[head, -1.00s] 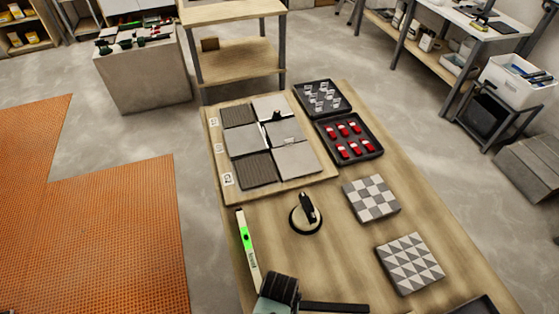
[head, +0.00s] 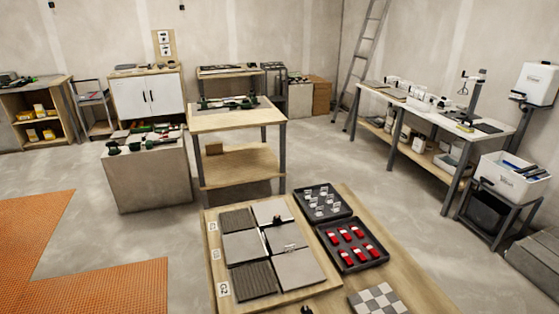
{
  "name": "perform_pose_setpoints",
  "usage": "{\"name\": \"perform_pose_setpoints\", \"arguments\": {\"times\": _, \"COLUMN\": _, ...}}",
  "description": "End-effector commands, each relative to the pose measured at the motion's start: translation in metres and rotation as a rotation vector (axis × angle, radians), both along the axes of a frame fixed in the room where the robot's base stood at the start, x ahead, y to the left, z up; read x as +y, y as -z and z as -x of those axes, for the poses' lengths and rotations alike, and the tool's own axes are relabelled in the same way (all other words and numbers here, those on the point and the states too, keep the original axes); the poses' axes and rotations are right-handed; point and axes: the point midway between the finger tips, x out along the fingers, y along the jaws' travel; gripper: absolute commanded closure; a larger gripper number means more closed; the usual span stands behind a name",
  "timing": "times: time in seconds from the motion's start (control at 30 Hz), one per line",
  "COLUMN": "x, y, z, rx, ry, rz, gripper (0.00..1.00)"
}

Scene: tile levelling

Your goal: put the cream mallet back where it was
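I cannot make out a cream mallet in the head view now. My gripper is not in view either, so I cannot tell whether it holds anything. The wooden worktable (head: 401,268) fills the lower middle of the view. On it lies a tile board (head: 216,265) with several grey tiles and label cards along its left edge. The near part of the worktable is cut off by the bottom of the frame.
A dark tray of clear clips (head: 324,201) and a dark tray of red wedges (head: 351,244) sit right of the tiles. A checkered tile (head: 378,300) is partly cut off. Behind stand a wooden shelf table (head: 237,122) and a concrete block (head: 150,183). Open floor (head: 80,172) lies left.

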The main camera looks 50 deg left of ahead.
Motion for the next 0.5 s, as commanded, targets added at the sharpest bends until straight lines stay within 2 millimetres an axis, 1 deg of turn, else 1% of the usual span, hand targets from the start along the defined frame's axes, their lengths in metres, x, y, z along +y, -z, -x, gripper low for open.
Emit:
{"name": "perform_pose_setpoints", "arguments": {"times": 0.33, "x": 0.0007, "y": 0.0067, "z": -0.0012, "rx": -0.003, "ry": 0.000, "rz": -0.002, "gripper": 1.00}}
{"name": "perform_pose_setpoints", "arguments": {"times": 0.37, "x": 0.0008, "y": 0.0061, "z": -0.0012, "rx": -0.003, "ry": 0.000, "rz": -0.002, "gripper": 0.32}}
{"name": "perform_pose_setpoints", "arguments": {"times": 0.5, "x": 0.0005, "y": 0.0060, "z": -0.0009, "rx": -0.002, "ry": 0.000, "rz": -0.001, "gripper": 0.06}}
